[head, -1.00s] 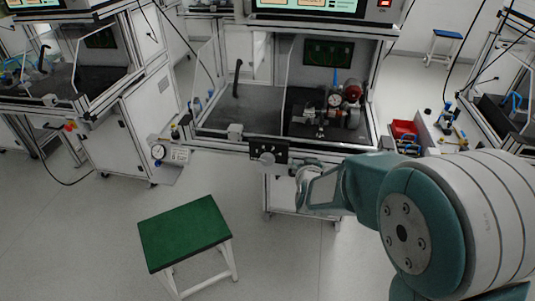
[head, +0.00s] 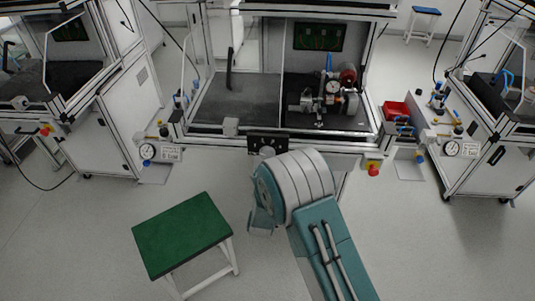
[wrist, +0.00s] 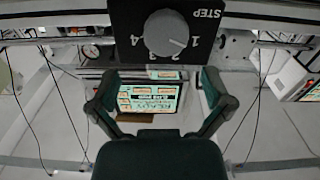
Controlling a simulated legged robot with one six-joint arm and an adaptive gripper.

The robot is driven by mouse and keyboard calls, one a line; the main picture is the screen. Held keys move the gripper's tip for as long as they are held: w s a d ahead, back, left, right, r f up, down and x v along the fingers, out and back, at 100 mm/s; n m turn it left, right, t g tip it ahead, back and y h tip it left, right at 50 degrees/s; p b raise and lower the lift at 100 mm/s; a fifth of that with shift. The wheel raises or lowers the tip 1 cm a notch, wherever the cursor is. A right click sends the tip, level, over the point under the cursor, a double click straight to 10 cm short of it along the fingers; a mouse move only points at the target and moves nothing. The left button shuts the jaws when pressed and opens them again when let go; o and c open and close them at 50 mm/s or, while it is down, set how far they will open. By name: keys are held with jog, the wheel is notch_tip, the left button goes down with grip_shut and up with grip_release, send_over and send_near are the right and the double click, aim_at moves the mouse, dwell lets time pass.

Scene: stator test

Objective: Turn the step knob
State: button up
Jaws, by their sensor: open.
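The step knob (wrist: 166,32) is a round grey dial on a black panel (wrist: 208,42) marked STEP, shown upside down at the top of the wrist view. Its light pointer mark points to the lower right of that view, towards the 1. My gripper (wrist: 157,82) is open and empty, its two dark fingers below the knob in that view and apart from it. In the head view the knob (head: 267,151) sits on the front edge of the central workstation. My arm is in front and below it, and hides the gripper there.
A red-topped emergency stop (head: 373,169) is right of the knob on the same front rail. A green stool (head: 182,232) stands at lower left. Floor between the stool and side benches is clear.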

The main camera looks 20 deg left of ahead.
aim_at(266, 156)
jog(key=x, duration=0.3)
jog(key=a+x, duration=0.1)
jog(key=x, duration=0.3)
jog(key=shift+a+f, duration=0.1)
jog(key=shift+f, duration=0.05)
jog(key=shift+w+d, duration=0.1)
jog(key=shift+d, duration=0.25)
jog(key=c, duration=0.9)
jog(key=shift+a, duration=0.2)
jog(key=shift+c, duration=0.3)
